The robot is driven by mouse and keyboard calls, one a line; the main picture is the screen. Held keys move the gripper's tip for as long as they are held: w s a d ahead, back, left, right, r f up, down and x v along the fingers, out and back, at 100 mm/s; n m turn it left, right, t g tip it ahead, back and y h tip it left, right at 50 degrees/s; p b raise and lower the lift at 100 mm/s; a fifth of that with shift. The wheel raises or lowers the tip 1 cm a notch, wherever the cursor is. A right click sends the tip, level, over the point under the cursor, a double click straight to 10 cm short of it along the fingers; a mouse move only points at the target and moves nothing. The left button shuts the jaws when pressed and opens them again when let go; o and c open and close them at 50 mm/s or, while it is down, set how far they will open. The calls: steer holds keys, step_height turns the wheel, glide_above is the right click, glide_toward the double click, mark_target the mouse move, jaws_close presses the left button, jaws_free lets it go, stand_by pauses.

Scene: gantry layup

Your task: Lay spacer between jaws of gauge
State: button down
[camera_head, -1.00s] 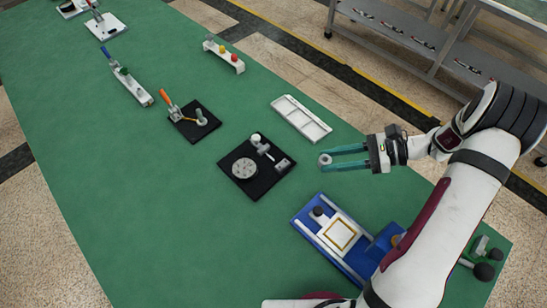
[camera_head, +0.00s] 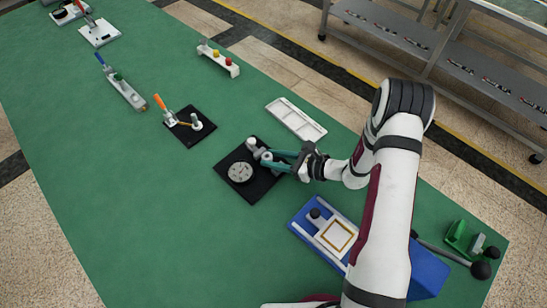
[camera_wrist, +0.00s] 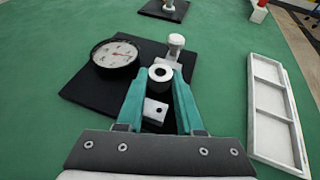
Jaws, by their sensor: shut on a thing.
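The gauge has a round dial (camera_head: 241,171) on a black base plate (camera_head: 258,187); the dial also shows in the wrist view (camera_wrist: 115,54). A white knobbed post (camera_wrist: 175,44) stands behind my fingertips, and a white block (camera_wrist: 155,109) with a dark hole lies between my fingers, nearer the wrist. My gripper (camera_wrist: 161,75) is shut on the spacer, a pale ring (camera_wrist: 160,71) with a dark bore, held at the teal fingertips. The ring is over the gauge base, in line between post and block. Its height above the base is unclear. My gripper in the head view (camera_head: 267,157) partly covers the gauge's right side.
A white compartment tray (camera_head: 296,119) lies right of the gauge, seemingly empty. A black fixture with an orange handle (camera_head: 188,125) stands beyond. A blue fixture with a framed square (camera_head: 336,236) is nearer, beside my arm. Green mat is clear left of the gauge.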

steer(key=shift+f, duration=0.25)
steer(key=c, duration=0.5)
jaws_free()
steer(key=shift+c, duration=0.2)
